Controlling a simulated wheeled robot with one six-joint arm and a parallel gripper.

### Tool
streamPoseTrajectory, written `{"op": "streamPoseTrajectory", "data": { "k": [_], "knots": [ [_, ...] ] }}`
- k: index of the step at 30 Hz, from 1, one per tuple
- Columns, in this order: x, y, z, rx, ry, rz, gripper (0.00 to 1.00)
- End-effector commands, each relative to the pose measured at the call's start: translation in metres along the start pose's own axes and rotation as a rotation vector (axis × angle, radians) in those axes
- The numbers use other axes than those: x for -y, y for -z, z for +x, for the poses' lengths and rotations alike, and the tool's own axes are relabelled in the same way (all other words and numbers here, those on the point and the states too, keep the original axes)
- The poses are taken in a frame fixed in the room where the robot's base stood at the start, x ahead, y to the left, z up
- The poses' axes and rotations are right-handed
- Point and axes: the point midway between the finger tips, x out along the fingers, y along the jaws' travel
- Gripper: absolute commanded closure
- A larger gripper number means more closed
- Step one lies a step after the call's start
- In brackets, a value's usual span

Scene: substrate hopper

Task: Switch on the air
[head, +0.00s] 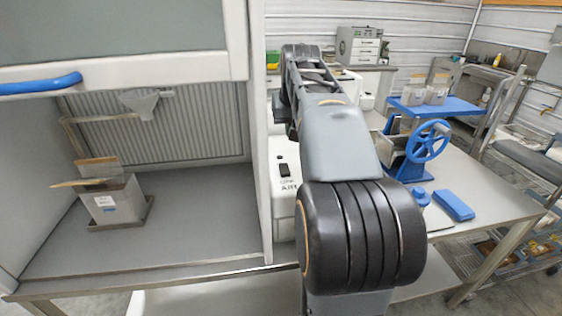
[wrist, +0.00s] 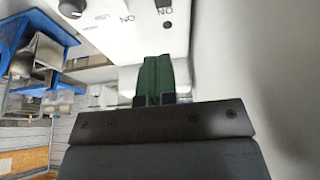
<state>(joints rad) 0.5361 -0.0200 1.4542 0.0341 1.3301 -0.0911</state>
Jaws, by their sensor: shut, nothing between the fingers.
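A white control box (head: 286,205) stands just right of the hood, partly hidden by my arm. On it is a black rocker switch (head: 284,170) with the label AIR below it and a small dark dot above. In the wrist view the white panel (wrist: 110,30) fills the top, with a dark switch (wrist: 162,4) cut by the upper edge, ON lettering and a black knob (wrist: 72,8). My gripper (wrist: 165,57) has green fingers, shut together and empty, pointing toward the panel below the switch in the picture. Contact cannot be told. The head view hides the fingers behind my arm.
The hood on the left has a raised sash with a blue handle (head: 40,85); a grey box (head: 112,203) stands inside. On the right table (head: 480,185) are a blue handwheel (head: 427,141) and a blue block (head: 454,205). A hood side post (head: 258,130) stands close to the control box.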

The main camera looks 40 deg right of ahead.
Motion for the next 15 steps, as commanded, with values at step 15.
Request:
{"op": "streamPoseTrajectory", "data": {
  "k": [15],
  "knots": [
    [-0.0022, 0.0007, 0.0079, -0.004, -0.001, 0.003, 1.00]
  ]
}}
